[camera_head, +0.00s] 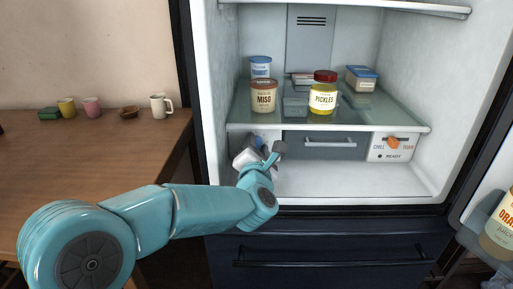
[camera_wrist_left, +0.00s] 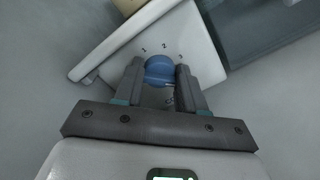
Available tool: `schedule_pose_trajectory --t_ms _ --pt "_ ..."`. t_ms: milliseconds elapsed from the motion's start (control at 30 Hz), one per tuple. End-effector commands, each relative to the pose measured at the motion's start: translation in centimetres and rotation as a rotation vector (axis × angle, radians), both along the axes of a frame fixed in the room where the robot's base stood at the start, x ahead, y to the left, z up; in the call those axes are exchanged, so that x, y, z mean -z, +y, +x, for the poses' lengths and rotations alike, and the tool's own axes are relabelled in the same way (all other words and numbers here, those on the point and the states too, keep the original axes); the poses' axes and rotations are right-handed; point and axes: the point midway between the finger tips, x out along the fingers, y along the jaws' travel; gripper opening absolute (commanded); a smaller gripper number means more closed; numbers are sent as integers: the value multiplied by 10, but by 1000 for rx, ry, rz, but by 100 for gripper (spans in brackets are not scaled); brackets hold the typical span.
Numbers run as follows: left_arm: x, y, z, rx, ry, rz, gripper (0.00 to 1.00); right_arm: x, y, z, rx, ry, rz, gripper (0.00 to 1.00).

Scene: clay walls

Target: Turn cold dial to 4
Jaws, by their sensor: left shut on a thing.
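The cold dial (camera_wrist_left: 160,70) is a round blue knob on a white panel (camera_wrist_left: 188,38) with the numbers 1, 2 and 3 showing above it in the left wrist view. Another mark beside the knob is partly hidden by the gripper. My left gripper (camera_wrist_left: 158,76) is shut on the dial, one finger on each side. In the head view my left gripper (camera_head: 266,149) is at the lower left of the open fridge, and it hides most of the dial there. My right gripper is not in view.
A glass shelf (camera_head: 300,122) above holds a miso tub (camera_head: 263,97), a pickles jar (camera_head: 323,95) and other containers. A grey drawer (camera_head: 305,145) is right of the dial. The fridge floor is clear.

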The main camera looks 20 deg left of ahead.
Motion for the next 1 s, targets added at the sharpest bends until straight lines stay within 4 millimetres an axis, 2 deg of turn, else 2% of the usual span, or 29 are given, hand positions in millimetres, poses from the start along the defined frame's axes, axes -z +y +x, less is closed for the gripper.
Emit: schedule_pose_trajectory --t_ms 33,67,100,400,533,667,1000 --pt "0 0 0 1 0 0 9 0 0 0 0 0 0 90" --pt "0 0 0 1 0 0 49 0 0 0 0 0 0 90" --pt "0 0 0 1 0 0 62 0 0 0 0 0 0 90" --pt "0 -1 -1 1 -1 -1 64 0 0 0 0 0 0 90" --pt "-1 -4 -12 2 -1 -1 64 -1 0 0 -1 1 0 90" --pt "-2 -12 -38 4 -1 1 64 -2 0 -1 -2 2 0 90" --pt "-2 -37 -123 6 -1 0 64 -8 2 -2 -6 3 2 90"
